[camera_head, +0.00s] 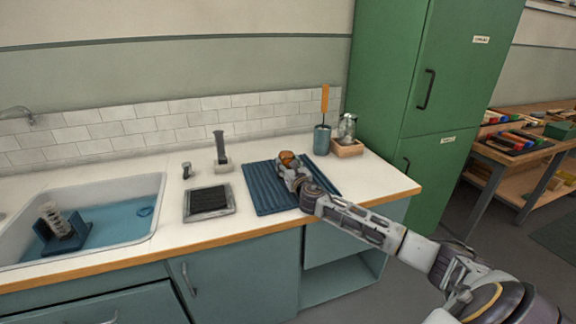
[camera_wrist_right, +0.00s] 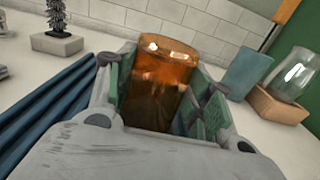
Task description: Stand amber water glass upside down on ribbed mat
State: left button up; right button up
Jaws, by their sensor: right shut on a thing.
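The amber water glass (camera_head: 288,157) is over the back part of the blue ribbed mat (camera_head: 262,191) in the head view. My right gripper (camera_head: 291,170) is shut on it. In the wrist view the amber glass (camera_wrist_right: 160,80) sits between the two green-padded fingers of the gripper (camera_wrist_right: 158,95), its far end pointing up and away. I cannot tell whether that end is rim or base, or whether the glass touches the mat. The mat's ribs (camera_wrist_right: 45,110) show at the left of the wrist view. My left gripper is not in view.
Behind and right of the mat stand a blue cup (camera_head: 322,140) with an orange-handled tool and a clear glass jar (camera_head: 347,127) in a wooden holder (camera_head: 347,148). Left are a dark brush on a stand (camera_head: 221,163), a black-padded tray (camera_head: 209,202) and the sink (camera_head: 100,215).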

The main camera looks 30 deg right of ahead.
jog(key=shift+f, duration=0.25)
jog(key=o, duration=1.2)
jog(key=shift+o, duration=0.2)
jog(key=shift+s, duration=0.2)
jog(key=shift+v, duration=5.75)
jog(key=shift+a, duration=0.15)
jog(key=shift+s, duration=0.1)
